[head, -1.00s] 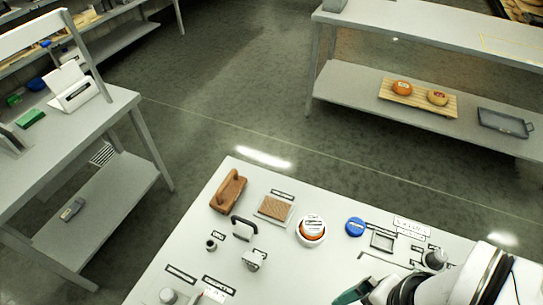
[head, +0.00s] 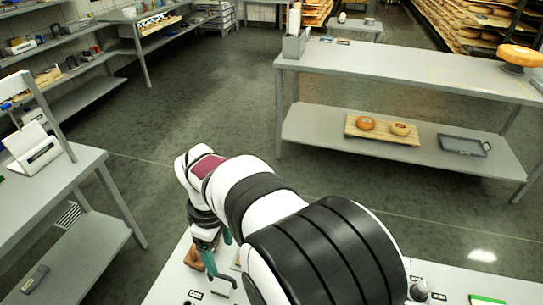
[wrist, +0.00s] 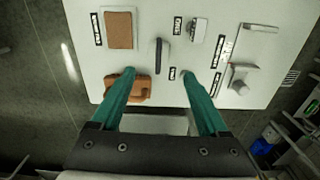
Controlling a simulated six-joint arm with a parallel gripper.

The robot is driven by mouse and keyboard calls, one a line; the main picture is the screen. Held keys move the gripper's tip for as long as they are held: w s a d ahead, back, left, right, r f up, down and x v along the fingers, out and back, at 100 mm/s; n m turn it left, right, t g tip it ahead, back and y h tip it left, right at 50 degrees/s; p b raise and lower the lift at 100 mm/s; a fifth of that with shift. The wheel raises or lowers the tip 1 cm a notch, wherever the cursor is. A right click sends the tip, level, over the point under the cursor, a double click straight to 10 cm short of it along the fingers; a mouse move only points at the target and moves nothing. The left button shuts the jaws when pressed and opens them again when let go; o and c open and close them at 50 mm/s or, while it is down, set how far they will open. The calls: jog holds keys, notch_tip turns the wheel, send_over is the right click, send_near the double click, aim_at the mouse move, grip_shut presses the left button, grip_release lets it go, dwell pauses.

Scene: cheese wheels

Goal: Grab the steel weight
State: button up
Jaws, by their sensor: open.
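My gripper (wrist: 158,72) is open and empty, its teal fingers spread above the table; it also shows in the head view (head: 220,265). A grey knobbed piece (wrist: 241,78), which may be the steel weight, stands right of the right finger in the wrist view. A small pale spot at the right fingertip may be a small metal cylinder, but the finger covers most of it. I cannot tell for sure which is the steel weight. A black-handled tool (wrist: 162,52) lies just beyond the gap between the fingertips.
A brown wooden piece (wrist: 142,90) is partly behind the left finger. A brown block (wrist: 119,30) and a silver piece (wrist: 197,31) lie farther off. The white table (wrist: 270,60) has several labels. My arm hides much of it in the head view.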

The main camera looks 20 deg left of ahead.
aim_at(221, 277)
jog(key=f, duration=0.5)
jog(key=a+f, duration=0.1)
jog(key=f, duration=1)
jog(key=shift+w+a, duration=0.1)
jog(key=shift+a, duration=0.25)
grip_shut()
